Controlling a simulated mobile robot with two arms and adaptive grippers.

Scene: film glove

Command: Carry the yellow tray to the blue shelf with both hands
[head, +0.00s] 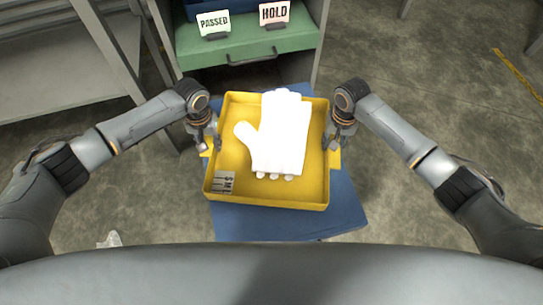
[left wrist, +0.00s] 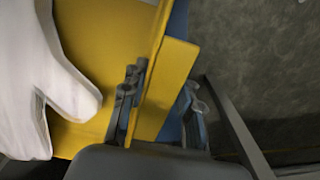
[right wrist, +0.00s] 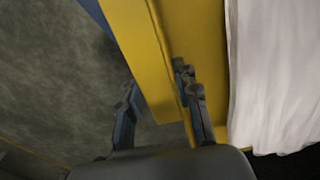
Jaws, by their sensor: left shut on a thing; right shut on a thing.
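My right gripper (head: 336,142) is shut on the right side tab, also seen in the right wrist view (right wrist: 155,85). A blue flat surface (head: 345,205) lies beneath the tray; I cannot tell whether they touch, or whether this is the blue shelf.
A green drawer or shelf front (head: 250,42) stands beyond the tray, bearing a PASSED sign (head: 214,23) and a HOLD sign (head: 274,13). A dark blue surface (head: 240,5) shows behind them. A grey bench (head: 60,75) is at left. Concrete floor (head: 440,90) is open at right.

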